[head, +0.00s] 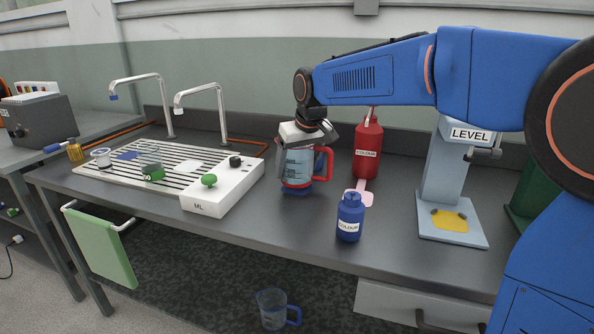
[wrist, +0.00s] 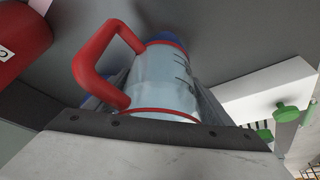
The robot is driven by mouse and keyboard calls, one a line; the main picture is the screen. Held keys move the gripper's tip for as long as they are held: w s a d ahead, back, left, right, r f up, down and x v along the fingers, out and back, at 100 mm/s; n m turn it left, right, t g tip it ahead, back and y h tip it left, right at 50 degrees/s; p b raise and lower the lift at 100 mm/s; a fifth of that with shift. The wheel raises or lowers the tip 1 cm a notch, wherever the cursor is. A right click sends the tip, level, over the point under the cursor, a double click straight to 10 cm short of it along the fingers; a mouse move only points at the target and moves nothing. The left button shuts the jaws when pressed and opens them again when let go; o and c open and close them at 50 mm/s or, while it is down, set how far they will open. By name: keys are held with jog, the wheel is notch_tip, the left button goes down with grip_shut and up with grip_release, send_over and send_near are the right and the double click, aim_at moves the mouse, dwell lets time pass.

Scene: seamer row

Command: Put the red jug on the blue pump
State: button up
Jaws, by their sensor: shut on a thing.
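The red jug (head: 298,166) is a clear jug with a red rim and red handle. My gripper (head: 301,140) is shut on it from above, and it looks upright over the dark worktop. In the wrist view the jug (wrist: 165,82) fills the middle, between the jaws. Blue shows below and behind it; I cannot tell whether that is its base or another thing, or whether it touches the worktop. A small blue container (head: 349,218) with a "COLOUR" label, apparently the blue pump, stands at the front edge, right of the jug. Its top is narrow.
A red "COLOUR" container (head: 367,150) stands behind, with a pink patch (head: 359,193) before it. A white "ML" unit (head: 215,190) and taps are left. A "LEVEL" stand (head: 450,180) is right. A blue-handled jug (head: 272,309) is below the worktop.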

aim_at(305, 148)
jog(key=shift+f, duration=0.7)
jog(key=shift+f, duration=0.1)
jog(key=o, duration=1.6)
jog(key=v, duration=1.2)
jog(key=shift+s, duration=0.1)
